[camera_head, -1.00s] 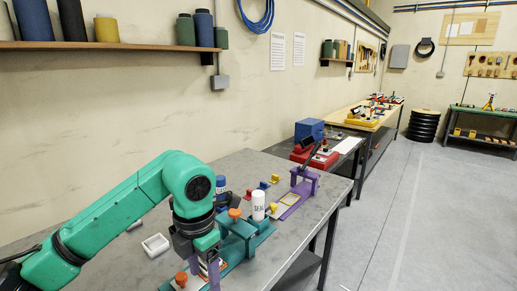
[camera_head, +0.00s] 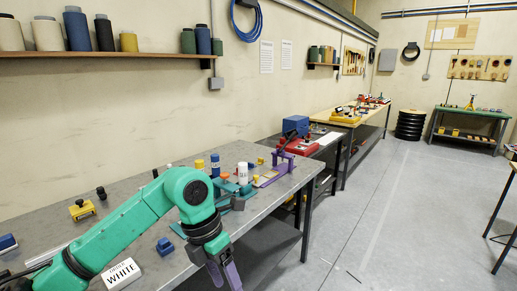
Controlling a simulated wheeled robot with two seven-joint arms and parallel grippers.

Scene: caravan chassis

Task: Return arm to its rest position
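My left arm comes in from the left, green with black joints, and reaches over the near edge of the grey workbench (camera_head: 60,215). Its gripper (camera_head: 225,274) points down past the front edge, partly cut off by the bottom of the picture. A purple finger and a dark part beside it show. I cannot tell whether the fingers are apart or closed, and I see nothing clearly held. My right gripper is not in view.
On the bench behind the arm stand a white bottle (camera_head: 242,173), a teal fixture (camera_head: 228,190) and a purple stand (camera_head: 284,157). The floor at right (camera_head: 380,220) is clear.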

